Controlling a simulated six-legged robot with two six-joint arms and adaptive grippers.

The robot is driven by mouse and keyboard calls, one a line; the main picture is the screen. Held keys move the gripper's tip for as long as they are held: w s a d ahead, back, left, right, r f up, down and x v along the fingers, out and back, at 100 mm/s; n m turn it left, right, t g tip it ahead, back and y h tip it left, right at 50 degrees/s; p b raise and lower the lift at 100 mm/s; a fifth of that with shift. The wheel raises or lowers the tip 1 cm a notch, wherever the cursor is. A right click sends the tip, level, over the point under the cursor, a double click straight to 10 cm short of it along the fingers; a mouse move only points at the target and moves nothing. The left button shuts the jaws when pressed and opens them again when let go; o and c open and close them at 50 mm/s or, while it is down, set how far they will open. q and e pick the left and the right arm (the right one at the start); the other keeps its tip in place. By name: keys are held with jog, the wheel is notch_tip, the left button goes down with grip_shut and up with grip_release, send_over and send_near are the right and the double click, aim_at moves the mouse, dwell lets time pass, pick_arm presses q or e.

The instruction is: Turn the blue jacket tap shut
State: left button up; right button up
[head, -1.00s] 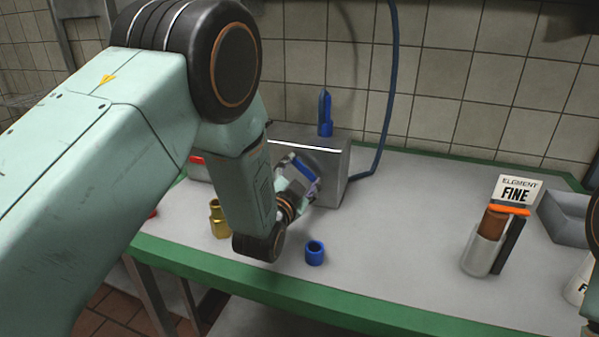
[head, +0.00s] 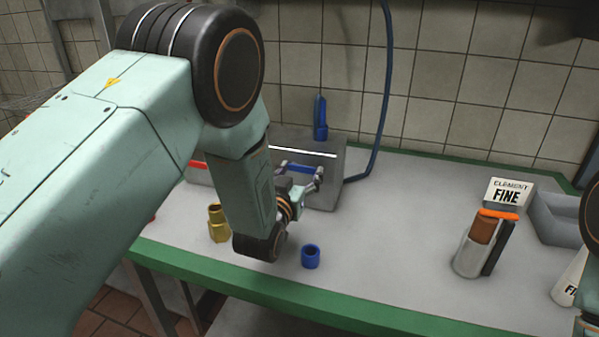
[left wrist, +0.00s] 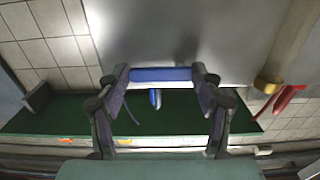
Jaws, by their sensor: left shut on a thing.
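The blue jacket tap's handle (head: 299,168) is a bar on the front of a grey metal box (head: 325,190) and now lies nearly level. In the left wrist view the bar (left wrist: 160,74) spans straight across between my fingertips. My left gripper (head: 307,183) is shut on this bar, with one finger at each end (left wrist: 160,80). My forearm and wrist hide the left part of the box front in the head view. My right gripper is out of view; only part of that arm shows at the right edge.
A blue upright fitting (head: 320,118) stands on the box, and a blue hose (head: 385,95) runs behind it. A brass fitting (head: 218,225) and a blue collar (head: 311,257) stand near the front edge. A canister (head: 473,252) and grey tray (head: 562,218) are right; mid-bench is clear.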

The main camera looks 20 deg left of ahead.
pick_arm(q)
jog(key=shift+w+r, duration=0.1)
jog(key=shift+r, duration=0.2)
jog(key=o, duration=0.8)
jog(key=shift+c, duration=0.2)
jog(key=o, duration=0.4)
jog(key=shift+f, duration=0.2)
jog(key=s, duration=1.2)
jog(key=shift+a, duration=0.2)
jog(key=shift+s, duration=0.1)
jog(key=w, duration=1.2)
jog(key=shift+w+d+f, duration=0.1)
jog(key=shift+d, duration=0.1)
